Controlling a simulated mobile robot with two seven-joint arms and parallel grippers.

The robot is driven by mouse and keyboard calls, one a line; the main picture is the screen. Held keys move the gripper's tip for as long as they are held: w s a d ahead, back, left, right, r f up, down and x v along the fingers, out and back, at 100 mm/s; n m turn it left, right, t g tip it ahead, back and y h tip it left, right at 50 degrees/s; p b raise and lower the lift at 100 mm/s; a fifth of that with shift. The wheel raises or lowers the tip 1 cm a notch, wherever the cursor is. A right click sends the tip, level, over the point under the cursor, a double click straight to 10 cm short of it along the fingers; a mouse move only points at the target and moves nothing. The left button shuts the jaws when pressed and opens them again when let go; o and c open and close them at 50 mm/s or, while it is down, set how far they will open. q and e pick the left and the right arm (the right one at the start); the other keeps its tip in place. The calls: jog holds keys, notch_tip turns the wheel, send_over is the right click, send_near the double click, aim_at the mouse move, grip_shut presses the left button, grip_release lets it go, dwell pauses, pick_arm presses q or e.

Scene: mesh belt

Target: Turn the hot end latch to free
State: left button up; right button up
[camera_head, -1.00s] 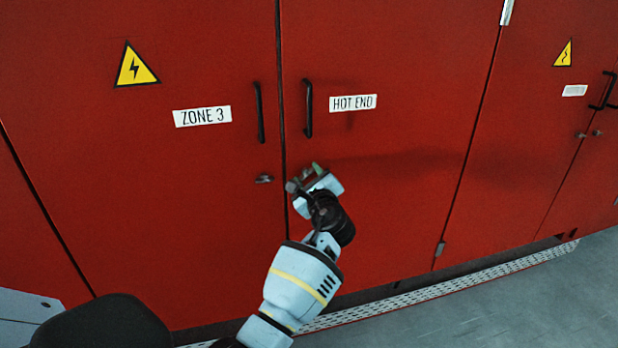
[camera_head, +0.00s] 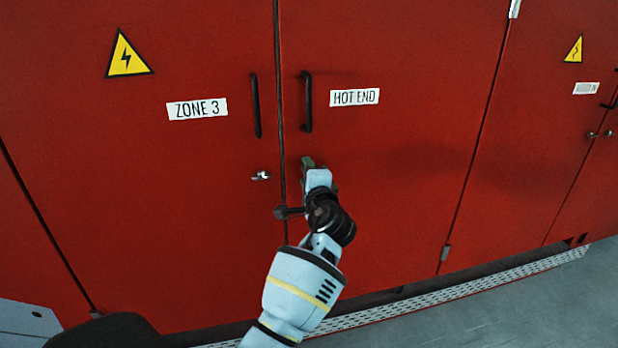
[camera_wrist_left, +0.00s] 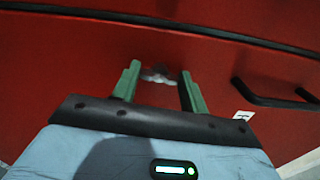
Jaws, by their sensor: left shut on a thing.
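The hot end door (camera_head: 400,200) is red, with a black bar handle (camera_head: 307,101) and a white "HOT END" label (camera_head: 354,97). My left gripper (camera_head: 308,163) is at this door, below the handle and just right of the door seam. In the left wrist view the hot end latch (camera_wrist_left: 158,75), a small silver piece, shows between the green fingertips (camera_wrist_left: 160,82). The gripper is shut on it. In the head view my gripper hides this latch, and its exact angle is hard to tell. My right gripper is in neither view.
The zone 3 door (camera_head: 150,200) on the left has its own black handle (camera_head: 257,106) and silver latch (camera_head: 262,176). Both doors look closed. More red doors stand at the right. A perforated strip (camera_head: 420,302) runs along the floor at the cabinet's foot.

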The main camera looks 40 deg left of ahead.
pick_arm(q)
jog(key=shift+n, duration=0.5)
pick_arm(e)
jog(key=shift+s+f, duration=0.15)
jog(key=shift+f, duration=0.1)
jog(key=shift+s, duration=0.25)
pick_arm(q)
jog(key=o, duration=1)
jog(key=v, duration=0.7)
jog(key=shift+s+d+b, duration=0.25)
jog(key=shift+s+b, duration=0.05)
jog(key=shift+b, duration=0.05)
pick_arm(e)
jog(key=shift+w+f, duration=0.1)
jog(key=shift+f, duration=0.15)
